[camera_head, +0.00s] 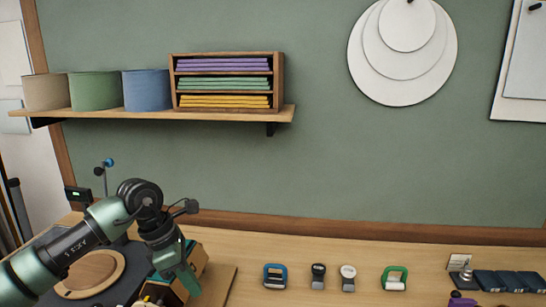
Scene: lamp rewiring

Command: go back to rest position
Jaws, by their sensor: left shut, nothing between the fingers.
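My left gripper (186,283) is at the lower left of the head view, at the end of the arm that comes in from the left. It points down and is shut, with nothing seen between its fingers. It is in front of a wooden box (197,262) on the bench and hides part of it. I cannot tell whether it touches the box. My right gripper is not in view.
The wooden bench (330,257) runs along the wall. A blue-framed item (275,277), two small dark and pale items, a green-framed item (394,279) and dark blue packets (510,281) stand on it. A round wooden disc (90,272) lies behind my arm. A shelf (215,115) hangs above.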

